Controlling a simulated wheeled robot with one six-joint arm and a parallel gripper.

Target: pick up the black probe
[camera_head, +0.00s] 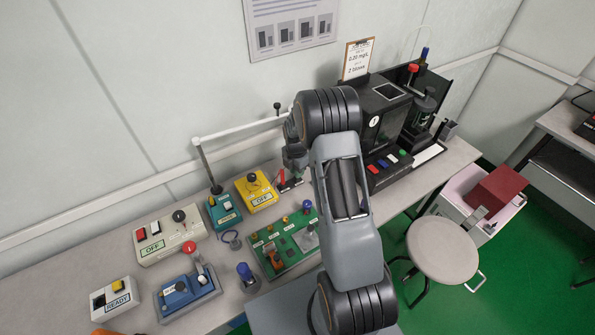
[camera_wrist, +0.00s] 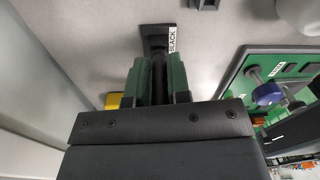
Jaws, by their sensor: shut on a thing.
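The black probe (camera_wrist: 160,72) is a slim dark shaft between the two green-padded fingers of my gripper (camera_wrist: 160,80) in the wrist view. My gripper is shut on it. Just beyond the fingertips is a dark holder (camera_wrist: 154,32) with a white label reading BLACK. I cannot tell whether the probe is still in the holder. In the head view, my gripper (camera_head: 295,160) is at the back of the bench, and the probe is mostly hidden there by the arm.
A small red-topped item (camera_head: 281,177) stands close by my gripper. A black instrument (camera_head: 385,115) stands to the right. A thin white rail (camera_head: 240,129) runs behind.

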